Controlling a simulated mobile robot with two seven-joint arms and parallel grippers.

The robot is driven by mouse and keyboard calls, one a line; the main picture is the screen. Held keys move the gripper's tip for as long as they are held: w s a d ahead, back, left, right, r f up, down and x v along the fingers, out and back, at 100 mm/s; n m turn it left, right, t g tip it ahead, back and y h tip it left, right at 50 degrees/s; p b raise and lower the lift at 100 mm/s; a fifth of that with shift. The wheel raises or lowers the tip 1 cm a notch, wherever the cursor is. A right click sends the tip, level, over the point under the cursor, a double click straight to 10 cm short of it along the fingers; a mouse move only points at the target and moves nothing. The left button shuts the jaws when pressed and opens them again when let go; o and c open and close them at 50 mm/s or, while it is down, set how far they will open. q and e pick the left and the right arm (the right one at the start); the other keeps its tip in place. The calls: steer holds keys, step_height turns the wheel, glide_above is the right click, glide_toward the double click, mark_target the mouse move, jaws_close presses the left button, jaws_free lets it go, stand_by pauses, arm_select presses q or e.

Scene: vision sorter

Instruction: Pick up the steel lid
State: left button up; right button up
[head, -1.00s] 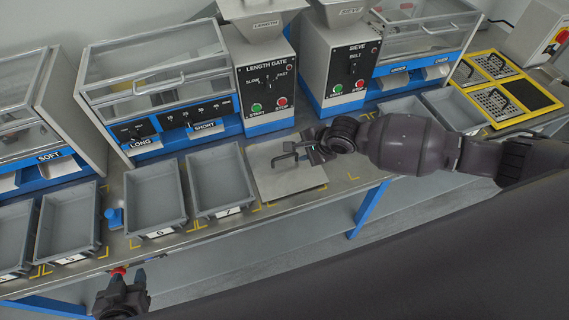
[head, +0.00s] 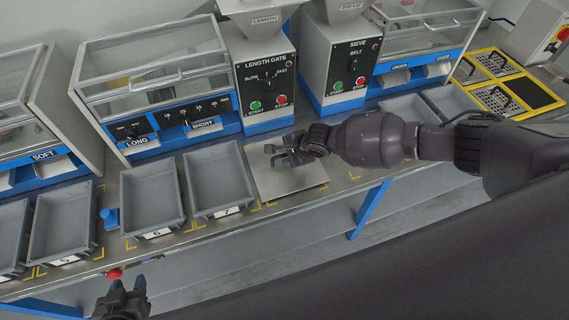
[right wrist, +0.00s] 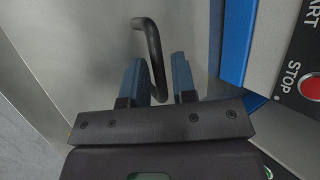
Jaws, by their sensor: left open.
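The steel lid (head: 285,185) is a flat square plate lying on the bench in front of the length gate. In the right wrist view its surface (right wrist: 95,60) fills much of the left and middle, and its dark bent handle (right wrist: 151,45) rises from it. My right gripper (head: 275,153) is over the lid at the handle. In the right wrist view its two blue-grey fingers (right wrist: 158,78) stand apart, with the near end of the handle between them. My left gripper (head: 123,290) is open and empty in front of the bench.
Grey bins 6 (head: 152,197) and 7 (head: 218,180) stand left of the lid. The length gate machine (head: 265,75) rises behind it, the sieve machine (head: 345,65) behind right.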

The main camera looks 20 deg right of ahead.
steer(key=shift+x, duration=0.8)
jaws_close()
